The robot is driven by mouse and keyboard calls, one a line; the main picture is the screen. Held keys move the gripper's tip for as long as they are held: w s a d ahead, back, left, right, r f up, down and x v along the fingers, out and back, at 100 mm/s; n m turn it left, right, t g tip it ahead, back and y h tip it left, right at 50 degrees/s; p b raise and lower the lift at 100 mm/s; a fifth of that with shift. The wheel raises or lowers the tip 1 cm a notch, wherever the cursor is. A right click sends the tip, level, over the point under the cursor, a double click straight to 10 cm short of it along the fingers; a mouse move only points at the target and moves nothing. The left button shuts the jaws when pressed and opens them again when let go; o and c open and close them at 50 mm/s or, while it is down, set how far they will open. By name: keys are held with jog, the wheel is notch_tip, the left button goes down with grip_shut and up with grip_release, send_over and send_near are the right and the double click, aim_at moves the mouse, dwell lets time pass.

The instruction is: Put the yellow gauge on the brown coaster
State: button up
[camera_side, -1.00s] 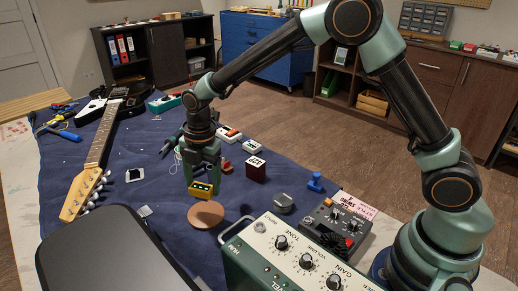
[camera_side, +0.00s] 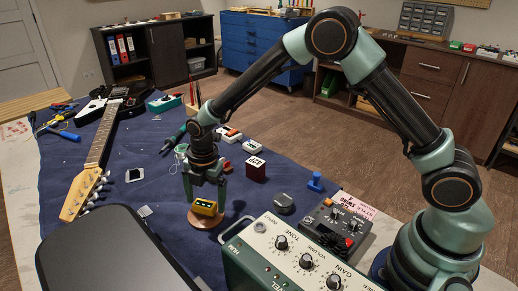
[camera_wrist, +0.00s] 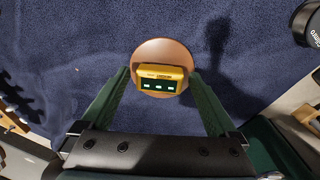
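The yellow gauge (camera_side: 204,208) is on the brown round coaster (camera_side: 205,224), upright, with its dark display facing the side camera. In the wrist view the gauge (camera_wrist: 162,79) lies within the coaster (camera_wrist: 163,48), toward its near part. My gripper (camera_side: 205,196) is right above the coaster, with one finger on each side of the gauge. In the wrist view the gripper's fingers (camera_wrist: 160,75) are spread wider than the gauge, with small gaps on both sides, so it looks open. The gauge's underside is hidden.
A guitar (camera_side: 98,145) lies to the left. A black case (camera_side: 105,255) is in front.

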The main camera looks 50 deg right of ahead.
aim_at(210, 204)
jog(key=shift+r, duration=0.1)
notch_tip(210, 204, up, 12)
jog(key=s, duration=0.1)
jog(key=s+d+r+m+t, duration=0.2)
jog(key=s+d+r+m, duration=0.5)
jog(key=d+r+m, duration=0.25)
jog(key=s+d+m+t, duration=0.2)
jog(key=s+d+m, duration=0.3)
jog(key=s+m, duration=0.5)
jog(key=m, duration=0.3)
jog(key=shift+d+m+t, duration=0.3)
jog(key=shift+d+m, duration=0.05)
jog(key=shift+d, duration=0.05)
